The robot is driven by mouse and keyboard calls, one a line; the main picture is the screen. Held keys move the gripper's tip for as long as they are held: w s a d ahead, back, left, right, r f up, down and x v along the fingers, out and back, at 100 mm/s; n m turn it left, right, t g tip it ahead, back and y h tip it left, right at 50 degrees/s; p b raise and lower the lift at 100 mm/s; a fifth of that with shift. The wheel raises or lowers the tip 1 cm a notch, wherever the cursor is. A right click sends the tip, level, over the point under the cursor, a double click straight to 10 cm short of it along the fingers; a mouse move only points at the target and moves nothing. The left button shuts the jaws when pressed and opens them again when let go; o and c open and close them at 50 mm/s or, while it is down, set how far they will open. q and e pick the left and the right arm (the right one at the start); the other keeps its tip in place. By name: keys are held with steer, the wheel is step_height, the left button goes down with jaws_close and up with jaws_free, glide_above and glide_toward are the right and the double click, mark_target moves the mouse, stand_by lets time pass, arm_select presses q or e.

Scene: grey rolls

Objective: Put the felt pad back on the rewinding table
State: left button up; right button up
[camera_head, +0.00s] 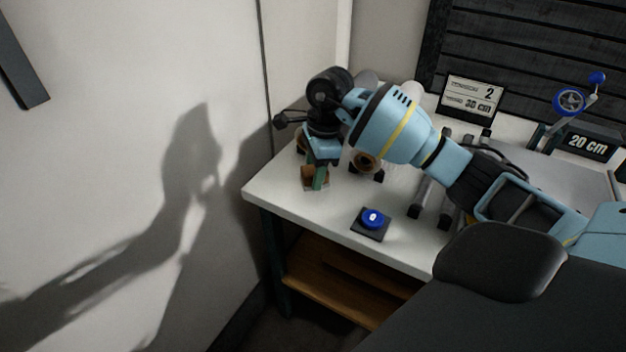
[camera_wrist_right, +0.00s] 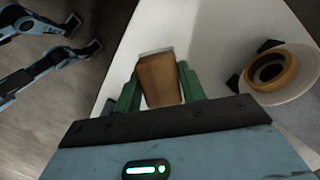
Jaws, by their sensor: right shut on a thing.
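My right gripper (camera_head: 316,176) reaches over the far left part of the white rewinding table (camera_head: 278,185). Its green fingers are shut on a brown block with a pale grey edge, which I take to be the felt pad (camera_head: 309,180). In the right wrist view the felt pad (camera_wrist_right: 158,80) sits between the fingers, with its pale edge at the far end. The pad is over the tabletop near the left edge; I cannot tell whether it touches the surface. My left gripper is not in view.
A roll with a brown core (camera_wrist_right: 272,72) is close beside the right gripper. A blue button on a black base (camera_head: 372,220) is near the front edge. Signs reading 30 cm (camera_head: 470,98) and 20 cm (camera_head: 588,143) and a blue-knobbed crank (camera_head: 572,101) stand behind.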

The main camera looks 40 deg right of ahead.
steer(key=shift+w, duration=0.25)
steer(key=shift+w+f, duration=0.1)
steer(key=shift+f, duration=0.15)
step_height(320, 180, down, 3)
steer(key=shift+f, duration=0.15)
steer(key=o, duration=0.9)
steer(key=shift+o, duration=0.2)
